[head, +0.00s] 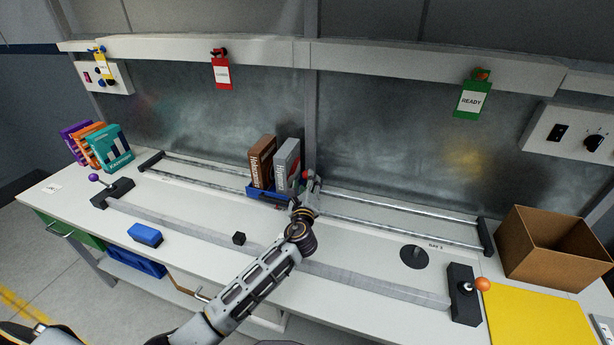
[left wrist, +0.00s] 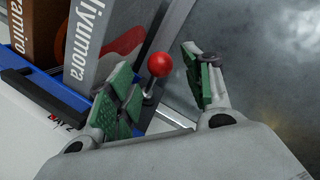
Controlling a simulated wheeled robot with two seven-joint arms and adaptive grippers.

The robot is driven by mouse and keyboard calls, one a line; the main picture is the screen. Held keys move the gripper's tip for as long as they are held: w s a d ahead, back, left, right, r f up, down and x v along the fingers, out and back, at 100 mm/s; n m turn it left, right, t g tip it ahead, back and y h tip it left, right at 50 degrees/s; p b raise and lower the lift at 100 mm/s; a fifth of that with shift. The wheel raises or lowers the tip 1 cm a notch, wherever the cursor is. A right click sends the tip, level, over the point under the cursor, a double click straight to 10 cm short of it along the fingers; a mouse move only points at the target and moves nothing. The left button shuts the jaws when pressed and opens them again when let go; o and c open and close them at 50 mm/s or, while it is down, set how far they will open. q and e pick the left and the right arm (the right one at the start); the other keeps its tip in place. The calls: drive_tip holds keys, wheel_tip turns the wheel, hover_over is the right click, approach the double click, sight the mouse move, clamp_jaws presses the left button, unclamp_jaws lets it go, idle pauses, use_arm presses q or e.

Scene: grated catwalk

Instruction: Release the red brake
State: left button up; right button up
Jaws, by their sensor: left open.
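The red brake is a small lever with a red ball knob (head: 305,175) beside the blue carriage (head: 262,191) on the rails. In the left wrist view the red knob (left wrist: 159,64) stands on a short metal stem between the green-padded fingers of my left gripper (left wrist: 165,88). The fingers are open, with a gap on the right side of the knob. In the head view my left gripper (head: 306,190) is at the right end of the carriage, partly covering the lever's base. My right gripper is not in view.
The carriage holds a brown box (head: 262,162) and a grey box (head: 287,166) close beside the gripper. Two metal rails (head: 400,213) run along the bench. A purple-knobbed lever (head: 111,190), an orange-knobbed lever (head: 465,290) and a cardboard box (head: 545,250) stand farther off.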

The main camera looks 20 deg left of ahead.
sight(306, 178)
use_arm(q)
drive_tip(key=x, duration=0.2)
drive_tip(key=shift+w+a, duration=0.1)
drive_tip(key=shift+w, duration=0.2)
drive_tip(key=shift+w+a, duration=0.15)
drive_tip(key=shift+w, duration=0.65)
drive_tip(key=shift+w+a, duration=0.1)
drive_tip(key=shift+w, duration=0.1)
drive_tip(key=c, duration=0.9)
drive_tip(key=shift+r, duration=0.1)
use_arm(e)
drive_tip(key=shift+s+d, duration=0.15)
